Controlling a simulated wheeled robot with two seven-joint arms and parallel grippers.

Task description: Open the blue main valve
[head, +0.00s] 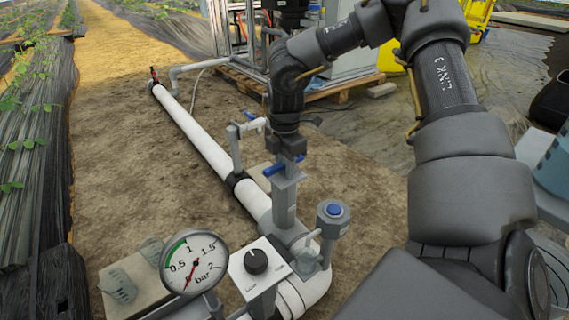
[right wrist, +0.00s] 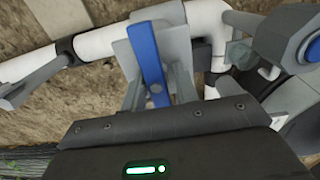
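The blue main valve's lever (head: 280,167) sits on a grey valve body (head: 285,200) above the white pipe. The lever lies crosswise to that pipe. My right gripper (head: 288,150) points down at the top of the valve, right at the lever. In the right wrist view the blue lever (right wrist: 148,65) shows straight ahead of the gripper, with grey parts close on both sides of it. I cannot tell whether the fingers press on it. My left gripper is not in view.
A pressure gauge (head: 194,263) and a box with a black knob (head: 257,262) stand in front. A blue-capped grey fitting (head: 333,212) is close right of the valve. The white pipe (head: 195,130) runs back left to a red-handled part (head: 153,74). A wooden pallet (head: 330,95) lies behind.

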